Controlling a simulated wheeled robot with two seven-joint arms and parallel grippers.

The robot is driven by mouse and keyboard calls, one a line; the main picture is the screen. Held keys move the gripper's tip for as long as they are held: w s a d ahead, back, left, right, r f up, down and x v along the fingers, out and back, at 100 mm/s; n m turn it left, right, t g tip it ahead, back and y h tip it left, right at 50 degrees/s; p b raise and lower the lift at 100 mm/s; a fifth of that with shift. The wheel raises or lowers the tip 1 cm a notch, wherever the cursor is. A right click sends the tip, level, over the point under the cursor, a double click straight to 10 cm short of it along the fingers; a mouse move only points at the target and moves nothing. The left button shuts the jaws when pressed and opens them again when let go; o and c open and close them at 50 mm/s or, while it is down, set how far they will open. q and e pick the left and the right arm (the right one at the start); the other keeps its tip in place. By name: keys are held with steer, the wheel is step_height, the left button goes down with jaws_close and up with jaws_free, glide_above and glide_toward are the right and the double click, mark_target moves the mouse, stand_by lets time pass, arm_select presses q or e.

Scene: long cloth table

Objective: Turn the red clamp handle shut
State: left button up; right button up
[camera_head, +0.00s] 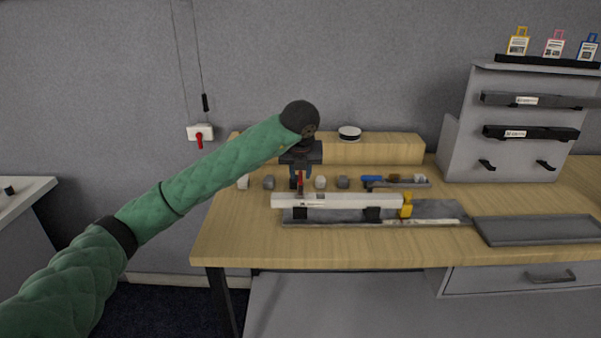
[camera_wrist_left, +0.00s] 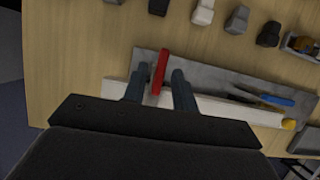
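The red clamp handle (camera_head: 300,181) stands at the left end of a long white bar (camera_head: 345,201) lying on a grey base plate (camera_head: 440,211). My left gripper (camera_head: 300,184) is above that end, pointing down, with the handle between its fingers. In the left wrist view the handle (camera_wrist_left: 160,72) lies between the two dark fingers of the left gripper (camera_wrist_left: 159,82), nearer the left one. The fingers are apart, with a visible gap at the right. My right gripper is in no view.
Several small grey and white blocks (camera_head: 343,182) stand in a row behind the bar. A yellow piece (camera_head: 405,206) is at the bar's right end. A blue-handled tool (camera_wrist_left: 278,100) lies by the bar. A grey tray (camera_head: 535,231) and a rack (camera_head: 510,151) stand to the right.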

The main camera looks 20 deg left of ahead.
mark_target(300, 190)
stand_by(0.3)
arm_select(q)
steer(key=b+v, duration=0.1)
steer(key=v, duration=0.6)
steer(key=shift+s+r, duration=0.15)
steer(key=shift+r, duration=0.2)
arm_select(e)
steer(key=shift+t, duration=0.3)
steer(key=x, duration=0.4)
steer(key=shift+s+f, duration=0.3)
